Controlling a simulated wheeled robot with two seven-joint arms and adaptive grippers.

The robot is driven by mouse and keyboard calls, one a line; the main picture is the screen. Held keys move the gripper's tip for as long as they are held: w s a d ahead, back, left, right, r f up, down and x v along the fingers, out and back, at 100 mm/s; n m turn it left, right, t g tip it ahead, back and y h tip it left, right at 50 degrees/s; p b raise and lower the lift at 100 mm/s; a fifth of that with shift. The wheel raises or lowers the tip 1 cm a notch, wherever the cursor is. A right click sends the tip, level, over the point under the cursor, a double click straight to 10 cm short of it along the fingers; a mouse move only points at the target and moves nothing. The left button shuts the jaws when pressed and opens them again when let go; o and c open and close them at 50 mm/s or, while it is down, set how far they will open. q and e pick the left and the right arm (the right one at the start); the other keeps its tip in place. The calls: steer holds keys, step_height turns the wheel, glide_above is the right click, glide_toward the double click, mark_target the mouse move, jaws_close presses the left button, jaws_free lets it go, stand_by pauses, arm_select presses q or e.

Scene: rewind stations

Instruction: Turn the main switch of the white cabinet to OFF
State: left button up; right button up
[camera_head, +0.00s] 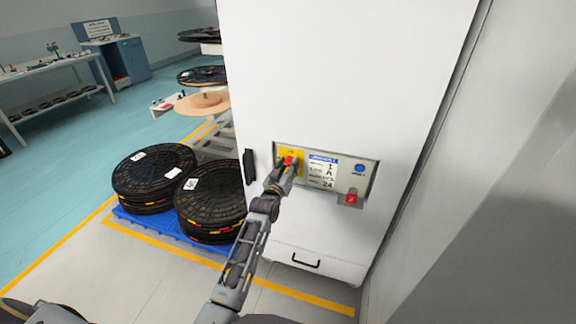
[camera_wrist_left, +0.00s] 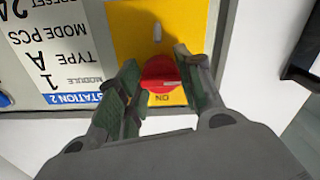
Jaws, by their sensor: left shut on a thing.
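The white cabinet (camera_head: 340,80) stands upright in the middle of the head view. Its control panel (camera_head: 340,172) carries a yellow plate (camera_head: 299,165) with the red main switch knob (camera_head: 289,160). The knob also shows in the left wrist view (camera_wrist_left: 160,74), where the panel appears upside down and an ON label is on the yellow plate by the knob. My left gripper (camera_head: 286,165) is shut on the red knob, one finger on each side of it in the wrist view (camera_wrist_left: 163,85). The fingers partly hide the knob. My right gripper is not in view.
A blue button (camera_head: 360,168) and a red item (camera_head: 351,198) sit at the panel's right. A black handle (camera_head: 249,167) is left of the panel. Black reels (camera_head: 154,170) are stacked on a blue pallet (camera_head: 150,220) to the left. A grey wall (camera_head: 480,200) is close on the right.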

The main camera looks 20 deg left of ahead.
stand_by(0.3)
arm_select(q)
steer(key=o, duration=1)
steer(key=shift+s, duration=0.15)
steer(key=s, duration=1.1)
steer(key=shift+s+a, duration=0.2)
steer(key=shift+s, duration=0.15)
